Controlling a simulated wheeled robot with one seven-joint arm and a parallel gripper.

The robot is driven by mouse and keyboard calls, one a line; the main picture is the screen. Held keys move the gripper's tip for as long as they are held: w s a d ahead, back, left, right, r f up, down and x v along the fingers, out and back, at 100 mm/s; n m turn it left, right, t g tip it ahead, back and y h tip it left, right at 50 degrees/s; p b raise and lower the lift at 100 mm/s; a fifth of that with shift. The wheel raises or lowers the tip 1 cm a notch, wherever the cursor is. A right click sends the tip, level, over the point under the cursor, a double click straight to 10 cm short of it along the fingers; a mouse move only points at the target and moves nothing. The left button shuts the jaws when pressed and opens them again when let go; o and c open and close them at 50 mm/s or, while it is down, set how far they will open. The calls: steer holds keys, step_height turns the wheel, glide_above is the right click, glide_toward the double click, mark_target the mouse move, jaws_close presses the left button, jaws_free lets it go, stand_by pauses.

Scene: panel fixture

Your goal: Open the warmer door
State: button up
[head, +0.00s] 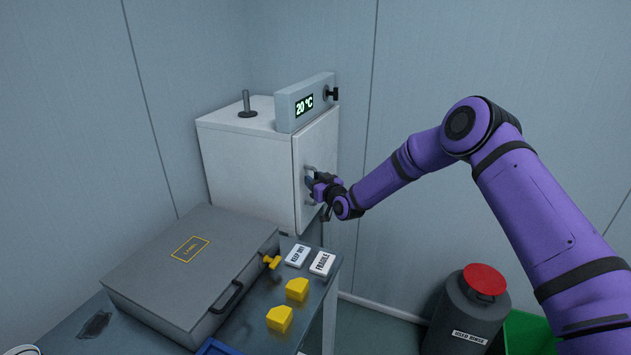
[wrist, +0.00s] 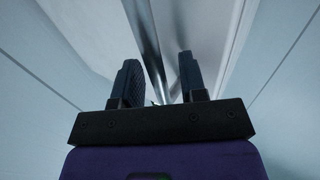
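The warmer is a white cabinet (head: 245,160) with its door (head: 318,140) on the right-hand face. The door looks shut or nearly so; I cannot tell exactly. A grey upright handle (head: 308,170) is on the door, partly hidden by my gripper (head: 313,184). In the wrist view, my gripper (wrist: 157,65) has its two dark fingers apart. The metal handle bar (wrist: 148,40) runs into the gap between them. I see space beside the right finger; contact with the left finger is unclear.
A control box (head: 305,102) reading 20 °C sits on top of the warmer. A grey case (head: 190,265), yellow blocks (head: 280,318) and label cards (head: 322,263) lie on the table. A dark drum with a red lid (head: 485,282) stands lower right.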

jaws_close()
steer(key=shift+d, duration=0.15)
